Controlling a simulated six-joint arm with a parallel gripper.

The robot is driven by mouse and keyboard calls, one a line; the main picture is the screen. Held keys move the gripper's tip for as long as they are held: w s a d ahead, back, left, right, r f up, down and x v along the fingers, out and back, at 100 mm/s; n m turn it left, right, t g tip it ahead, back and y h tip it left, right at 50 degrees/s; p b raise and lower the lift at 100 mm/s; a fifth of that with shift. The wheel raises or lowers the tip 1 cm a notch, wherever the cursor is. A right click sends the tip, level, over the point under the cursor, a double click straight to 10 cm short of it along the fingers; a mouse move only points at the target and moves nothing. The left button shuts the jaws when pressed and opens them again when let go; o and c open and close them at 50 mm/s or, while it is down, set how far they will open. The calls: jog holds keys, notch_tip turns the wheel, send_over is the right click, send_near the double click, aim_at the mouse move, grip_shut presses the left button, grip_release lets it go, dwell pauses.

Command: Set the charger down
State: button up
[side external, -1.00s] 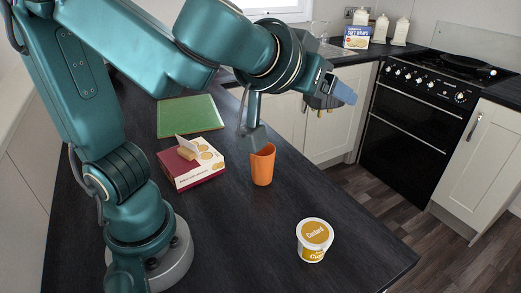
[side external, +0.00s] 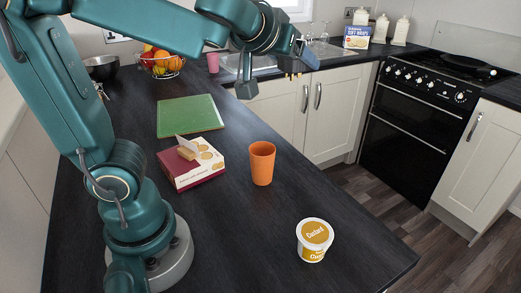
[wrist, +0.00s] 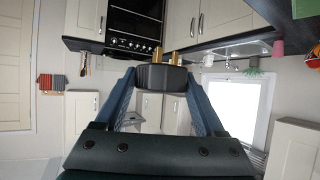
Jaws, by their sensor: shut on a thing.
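The charger is a dark, round-edged plug with brass pins. It shows between my fingertips in the wrist view (wrist: 162,77), its pins pointing away from my palm. My gripper (side external: 300,60) has blue fingers and is shut on it, high in the air beyond the far edge of the near worktop in the side view. There the charger (side external: 292,67) is small and partly hidden by the fingers. It touches no surface that I can see.
The dark worktop (side external: 225,235) carries an orange cup (side external: 262,165), a custard tub (side external: 314,240), an opened biscuit box (side external: 190,166), a green board (side external: 190,116) and a fruit bowl (side external: 160,64). Bare room lies left of the tub. A cooker (side external: 415,120) stands right.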

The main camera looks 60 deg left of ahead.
jog(key=w+a+f, duration=0.1)
jog(key=a+f, duration=0.2)
jog(key=a, duration=0.2)
jog(key=w+a+f+n+y, duration=0.1)
jog(key=w+a+f, duration=0.1)
jog(key=a, duration=0.3)
jog(key=shift+w+f+g, duration=0.3)
jog(key=shift+f, duration=0.15)
jog(key=a+f, duration=0.1)
jog(key=f, duration=0.1)
jog(key=a+f, duration=0.1)
jog(key=f, duration=0.1)
jog(key=s+a+f, duration=0.1)
jog(key=f, duration=0.1)
jog(key=shift+s+a, duration=0.1)
jog(key=shift+a, duration=0.2)
jog(key=shift+s+a+f, duration=0.4)
jog(key=shift+s+f, duration=0.1)
jog(key=shift+f, duration=1.65)
jog(key=shift+s+a+f, duration=0.35)
jog(key=shift+s+f, duration=0.15)
jog(key=shift+f, duration=1.7)
jog(key=shift+s+a+f, duration=0.4)
jog(key=shift+s+f, duration=0.1)
jog(key=shift+f, duration=1.65)
jog(key=shift+f, duration=0.6)
jog(key=o, duration=1.3)
